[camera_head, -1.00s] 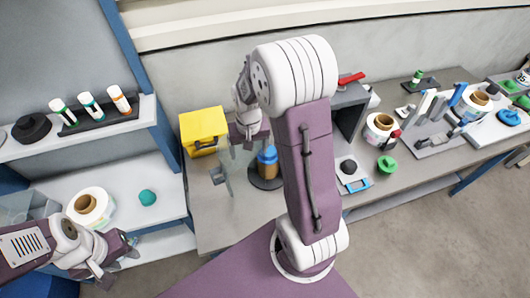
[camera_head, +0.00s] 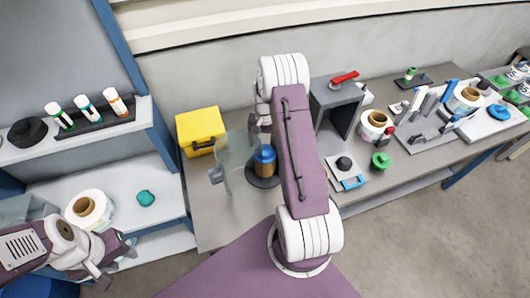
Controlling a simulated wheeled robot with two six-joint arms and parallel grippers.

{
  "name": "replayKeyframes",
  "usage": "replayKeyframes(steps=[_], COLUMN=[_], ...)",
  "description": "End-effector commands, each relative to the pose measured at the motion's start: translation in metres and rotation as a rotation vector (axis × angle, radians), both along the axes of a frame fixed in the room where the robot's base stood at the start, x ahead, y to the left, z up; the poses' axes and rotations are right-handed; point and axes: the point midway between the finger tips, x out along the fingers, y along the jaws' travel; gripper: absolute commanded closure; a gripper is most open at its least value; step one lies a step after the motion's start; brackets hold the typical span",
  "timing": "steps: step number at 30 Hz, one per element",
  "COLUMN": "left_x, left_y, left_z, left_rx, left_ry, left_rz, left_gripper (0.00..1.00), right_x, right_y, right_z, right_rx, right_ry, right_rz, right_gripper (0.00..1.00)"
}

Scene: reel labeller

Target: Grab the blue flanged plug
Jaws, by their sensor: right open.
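A blue round piece with a raised middle, which looks like the blue flanged plug (camera_head: 498,112), lies on the white tray (camera_head: 484,129) at the far right of the table. My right gripper (camera_head: 262,122) is mostly hidden behind my own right arm, above the back of the table near the yellow box. It is open and far to the left of the plug. My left gripper (camera_head: 112,262) hangs at the lower left by the shelf, far from the plug. Its jaw gap does not show clearly.
A clear round panel (camera_head: 238,150) and a blue-capped amber jar (camera_head: 265,163) stand near my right arm. A grey housing with a red lever (camera_head: 345,77), a green knobbed disc (camera_head: 381,160) and label reels (camera_head: 374,124) lie between. A yellow box (camera_head: 201,127) stands left.

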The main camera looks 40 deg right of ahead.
Motion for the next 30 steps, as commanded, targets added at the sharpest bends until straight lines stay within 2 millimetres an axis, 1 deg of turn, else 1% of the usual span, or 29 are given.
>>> replayKeyframes(steps=[2,5,8,9,12,15,20,21,23,24,26,27,28,30], left_x=[0.0,0.0,0.0,0.0,0.0,0.0,0.0,0.0,0.0,0.0,0.0,0.0,0.0,0.0], left_y=[0.0,0.0,0.0,0.0,0.0,0.0,0.0,0.0,0.0,0.0,0.0,0.0,0.0,0.0], left_z=[0.001,0.013,0.026,0.028,0.031,0.03,0.029,0.029,0.029,0.029,0.029,0.029,0.029,0.029], left_rx=[0.0,0.0,0.0,0.0,0.0,0.0,0.0,0.0,0.0,0.0,0.0,0.0,0.0,0.0], left_ry=[0.0,0.0,0.0,0.0,0.0,0.0,0.0,0.0,0.0,0.0,0.0,0.0,0.0,0.0], left_rz=[0.0,0.0,0.0,0.0,0.0,0.0,0.0,0.0,0.0,0.0,0.0,0.0,0.0,0.0], left_gripper=[0.64,0.64,0.64,0.64,0.64,0.64,0.64,0.64,0.64,0.64,0.64,0.64,0.64,0.64], right_x=[0.0,0.0,0.002,0.002,0.003,0.003,0.003,0.003,0.003,0.003,0.003,0.003,0.003,0.003], right_y=[0.0,-0.001,-0.003,-0.003,-0.003,-0.003,-0.004,-0.004,-0.003,-0.003,-0.004,-0.004,-0.004,-0.004], right_z=[-0.001,-0.009,-0.025,-0.033,-0.047,-0.053,-0.053,-0.053,-0.053,-0.053,-0.053,-0.053,-0.052,-0.052], right_rx=[-0.001,0.002,0.002,0.002,0.001,0.0,-0.001,-0.001,-0.001,-0.001,-0.001,-0.001,-0.001,-0.001], right_ry=[-0.001,0.004,0.004,0.004,0.001,0.0,-0.001,-0.001,-0.001,-0.001,-0.001,-0.001,-0.001,-0.001], right_rz=[0.0,0.0,0.001,0.001,0.001,0.001,0.001,0.001,0.001,0.001,0.001,0.001,0.001,0.001], right_gripper=[0.17,0.17,0.17,0.17,0.17,0.17,0.17,0.28,0.45,0.56,0.73,0.84,0.86,0.86])
